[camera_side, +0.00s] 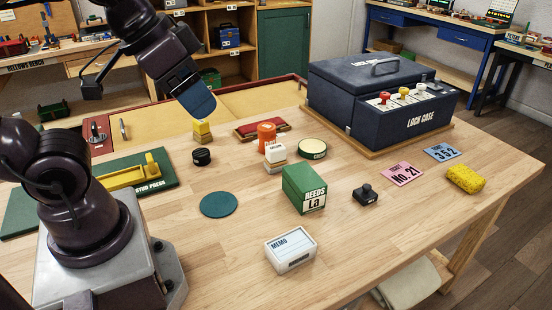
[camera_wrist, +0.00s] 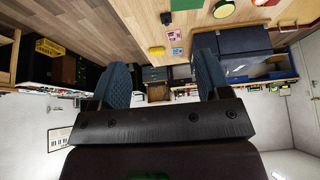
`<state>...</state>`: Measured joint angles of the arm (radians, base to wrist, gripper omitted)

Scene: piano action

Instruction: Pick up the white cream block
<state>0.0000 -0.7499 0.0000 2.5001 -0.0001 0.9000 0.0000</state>
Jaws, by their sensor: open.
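The white cream block (camera_side: 275,152) is in the middle of the table in the side view, with small dark lettering on its front. It appears to sit on another pale block or base (camera_side: 274,167). My gripper (camera_side: 203,108) is up and to the left of it, apart from it, with blue fingers pointing down and right. In the wrist view my gripper (camera_wrist: 163,62) shows two blue fingers spread wide with nothing between them. I cannot make out the white cream block in the wrist view.
A black puck (camera_side: 201,157) and yellow blocks (camera_side: 202,132) stand left. The lock case (camera_side: 420,122) is at back right.

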